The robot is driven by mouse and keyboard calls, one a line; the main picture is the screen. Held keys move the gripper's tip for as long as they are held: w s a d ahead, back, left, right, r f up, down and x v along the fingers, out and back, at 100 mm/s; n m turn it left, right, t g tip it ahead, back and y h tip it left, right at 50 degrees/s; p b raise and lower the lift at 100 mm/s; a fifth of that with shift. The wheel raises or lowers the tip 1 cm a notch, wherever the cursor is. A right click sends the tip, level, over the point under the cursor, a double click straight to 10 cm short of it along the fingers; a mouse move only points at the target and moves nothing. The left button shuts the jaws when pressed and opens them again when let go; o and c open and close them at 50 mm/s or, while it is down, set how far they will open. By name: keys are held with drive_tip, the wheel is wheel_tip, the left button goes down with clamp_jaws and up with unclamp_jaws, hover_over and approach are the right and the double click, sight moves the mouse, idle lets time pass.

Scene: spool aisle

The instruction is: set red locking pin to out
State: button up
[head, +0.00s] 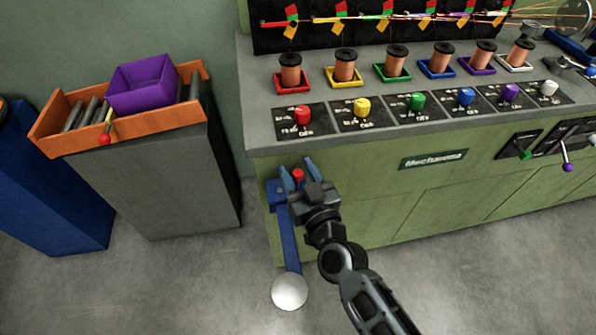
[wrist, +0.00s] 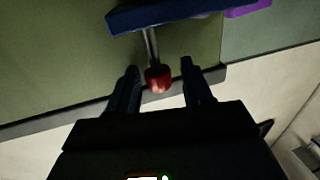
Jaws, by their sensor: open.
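The red locking pin (head: 298,175) is at the left end of the green machine's front, beside a blue bracket. In the wrist view its red knob (wrist: 159,79) sits on a metal shaft that runs to a blue part (wrist: 170,14). My gripper (head: 298,173) is at the pin, with its fingers apart on either side of the knob. In the wrist view my gripper (wrist: 158,78) is open, and gaps show between the knob and both fingers. The pin's far end is hidden by the blue part.
A blue lever (head: 288,240) with a white ball (head: 289,291) hangs below the bracket. The green machine (head: 400,185) carries several coloured knobs and copper spools. A grey cabinet (head: 170,180) with an orange tray (head: 75,143) stands left. Floor between them is clear.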

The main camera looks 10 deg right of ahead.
drive_tip(key=s+d, duration=0.1)
drive_tip(key=s, duration=0.6)
drive_tip(key=shift+s+d, duration=0.25)
drive_tip(key=shift+s, duration=0.1)
drive_tip(key=s+d+r+m+g+h, duration=0.1)
drive_tip(key=s+d, duration=0.4)
drive_tip(key=s, duration=0.5)
drive_tip(key=s+d+r+h, duration=0.1)
drive_tip(key=s+d, duration=0.3)
drive_tip(key=s, duration=0.6)
drive_tip(key=s+d+r+m+g+h, duration=0.1)
drive_tip(key=s+d+r, duration=0.2)
drive_tip(key=s+r, duration=0.7)
drive_tip(key=s, duration=0.3)
drive_tip(key=shift+s+r+g, duration=0.35)
drive_tip(key=shift+g, duration=0.05)
